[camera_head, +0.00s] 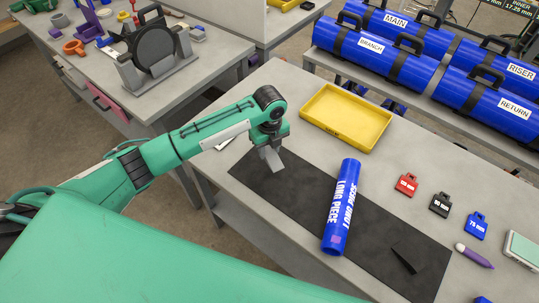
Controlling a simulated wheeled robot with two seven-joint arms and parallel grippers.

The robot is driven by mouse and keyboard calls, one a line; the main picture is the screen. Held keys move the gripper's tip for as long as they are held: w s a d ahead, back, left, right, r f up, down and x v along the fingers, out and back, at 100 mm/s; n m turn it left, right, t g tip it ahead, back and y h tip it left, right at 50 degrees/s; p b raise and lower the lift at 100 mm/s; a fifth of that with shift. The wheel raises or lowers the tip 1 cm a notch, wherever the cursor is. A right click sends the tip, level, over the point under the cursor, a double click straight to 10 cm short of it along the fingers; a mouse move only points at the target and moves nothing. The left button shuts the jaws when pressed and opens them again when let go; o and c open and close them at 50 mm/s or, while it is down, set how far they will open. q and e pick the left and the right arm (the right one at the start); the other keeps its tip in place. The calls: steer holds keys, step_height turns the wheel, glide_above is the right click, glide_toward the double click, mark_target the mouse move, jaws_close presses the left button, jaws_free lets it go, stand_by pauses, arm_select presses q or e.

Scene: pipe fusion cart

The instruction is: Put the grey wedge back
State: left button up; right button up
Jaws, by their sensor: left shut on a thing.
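My left gripper (268,145) reaches in from the left over the back left part of the dark mat (305,200). It is shut on a small grey piece, which looks like the grey wedge (272,161), and the fingers partly hide it. I cannot tell whether the piece touches the mat. A dark wedge-shaped piece (408,258) lies on the right part of the mat. A blue pipe (343,205) marked "LONG PIECE" lies across the mat between the two. My right gripper is not in view.
A yellow tray (346,118) stands behind the mat. Red (406,185), black (441,204) and blue (475,225) tags and a purple marker (474,256) lie at the right. Blue labelled cylinders (375,50) fill a rack behind. A clamp stand (155,60) occupies the left table.

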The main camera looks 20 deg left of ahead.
mark_target(269, 158)
arm_select(q)
steer(key=shift+f, duration=0.7)
step_height(269, 158, down, 4)
steer(key=shift+r+p, duration=0.2)
steer(key=shift+p, duration=0.35)
steer(key=shift+f, duration=0.1)
steer(key=o, duration=1)
step_height(269, 158, up, 12)
steer(key=b, duration=0.2)
steer(key=shift+b, duration=0.4)
